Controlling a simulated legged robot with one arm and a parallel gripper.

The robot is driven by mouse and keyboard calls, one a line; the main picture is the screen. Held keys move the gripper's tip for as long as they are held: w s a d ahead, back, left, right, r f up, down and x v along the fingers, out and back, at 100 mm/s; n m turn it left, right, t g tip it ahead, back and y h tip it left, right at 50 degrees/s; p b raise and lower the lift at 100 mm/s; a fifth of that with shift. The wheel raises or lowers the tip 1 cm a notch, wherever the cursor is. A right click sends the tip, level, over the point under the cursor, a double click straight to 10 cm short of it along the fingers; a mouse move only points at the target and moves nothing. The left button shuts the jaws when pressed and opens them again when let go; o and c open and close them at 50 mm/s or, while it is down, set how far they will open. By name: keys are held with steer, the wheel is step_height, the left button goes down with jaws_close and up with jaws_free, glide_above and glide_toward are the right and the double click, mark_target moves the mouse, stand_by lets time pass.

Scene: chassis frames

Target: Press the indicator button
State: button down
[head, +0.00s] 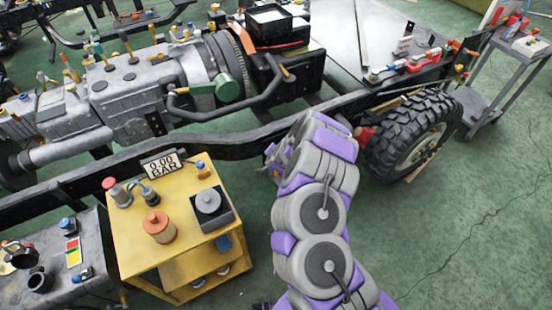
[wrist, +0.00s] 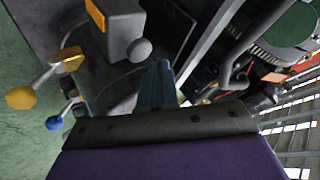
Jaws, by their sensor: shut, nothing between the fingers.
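No part in view is clearly labelled as the indicator button. A display (head: 162,164) there reads 0.00 BAR. My gripper (wrist: 157,82) is shut and empty in the wrist view, its narrow fingers pointing toward a dark grey box (wrist: 118,30) with a grey ball knob (wrist: 139,49). In the head view my arm hides its fingers.
Levers with a yellow knob (wrist: 20,97) and a blue knob (wrist: 54,123) lie left of the gripper in the wrist view. The chassis rail (head: 240,140), engine (head: 110,90) and tyre (head: 410,135) are close beyond my arm. Green floor (head: 470,220) at right is clear.

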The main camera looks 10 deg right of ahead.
steer(key=shift+d+f, duration=0.1)
steer(key=shift+d, duration=0.1)
steer(key=shift+a+f+b, duration=0.1)
steer(key=shift+f+b, duration=0.2)
steer(key=shift+b, duration=0.1)
steer(key=shift+a, duration=0.1)
steer(key=shift+s+f+b, duration=0.1)
steer(key=shift+f+b, duration=0.55)
stand_by(0.7)
stand_by(0.4)
steer(key=shift+r+p, duration=0.9)
steer(key=shift+r, duration=0.25)
